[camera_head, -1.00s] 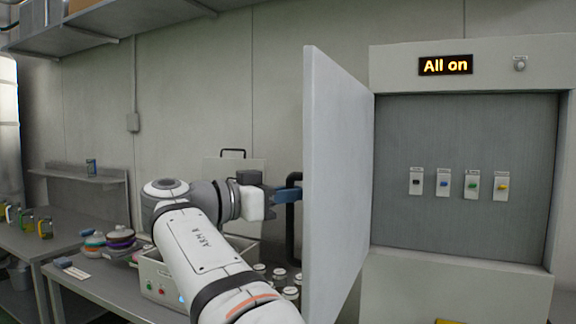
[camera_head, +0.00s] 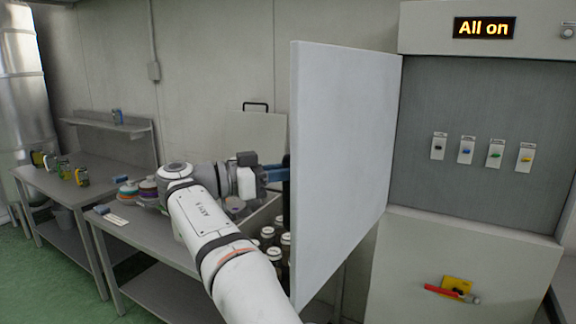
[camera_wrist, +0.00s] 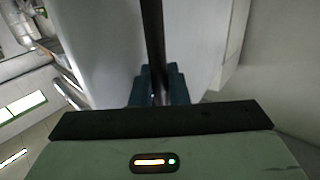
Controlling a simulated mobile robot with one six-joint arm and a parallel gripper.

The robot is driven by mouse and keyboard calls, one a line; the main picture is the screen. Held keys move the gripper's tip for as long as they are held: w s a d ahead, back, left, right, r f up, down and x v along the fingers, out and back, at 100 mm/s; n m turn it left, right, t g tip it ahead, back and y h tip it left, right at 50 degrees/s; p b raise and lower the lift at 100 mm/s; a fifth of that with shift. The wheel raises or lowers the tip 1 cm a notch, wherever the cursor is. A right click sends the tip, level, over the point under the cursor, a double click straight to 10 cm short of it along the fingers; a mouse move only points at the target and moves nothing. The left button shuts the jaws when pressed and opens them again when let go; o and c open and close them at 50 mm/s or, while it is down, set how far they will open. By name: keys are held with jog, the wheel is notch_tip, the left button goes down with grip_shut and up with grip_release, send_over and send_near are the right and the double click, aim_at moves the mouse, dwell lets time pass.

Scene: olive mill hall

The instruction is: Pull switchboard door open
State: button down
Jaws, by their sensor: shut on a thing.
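The switchboard door (camera_head: 345,170) is a pale grey panel, swung wide open to the left of the cabinet. The cabinet's inner panel (camera_head: 485,120) is exposed, with a row of several small coloured switches and a lit "All on" display (camera_head: 484,28) above. My gripper (camera_head: 277,174) is at the door's outer side, its blue fingers partly hidden behind the door edge. In the wrist view my gripper (camera_wrist: 158,88) is shut around a dark upright bar, the door handle (camera_wrist: 153,40).
A steel bench (camera_head: 150,236) with jars and stacked coloured lids stands behind my arm. Another bench (camera_head: 70,180) with several small jars is at the far left. Green floor shows at lower left.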

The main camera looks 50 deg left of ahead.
jog(key=shift+f, duration=0.2)
jog(key=c, duration=1.6)
grip_release()
jog(key=shift+s, duration=0.1)
jog(key=shift+c, duration=0.2)
jog(key=shift+o, duration=0.8)
jog(key=shift+r, duration=0.1)
jog(key=p+v, duration=0.2)
jog(key=v, duration=0.5)
jog(key=shift+s+a, duration=0.15)
jog(key=shift+s, duration=0.15)
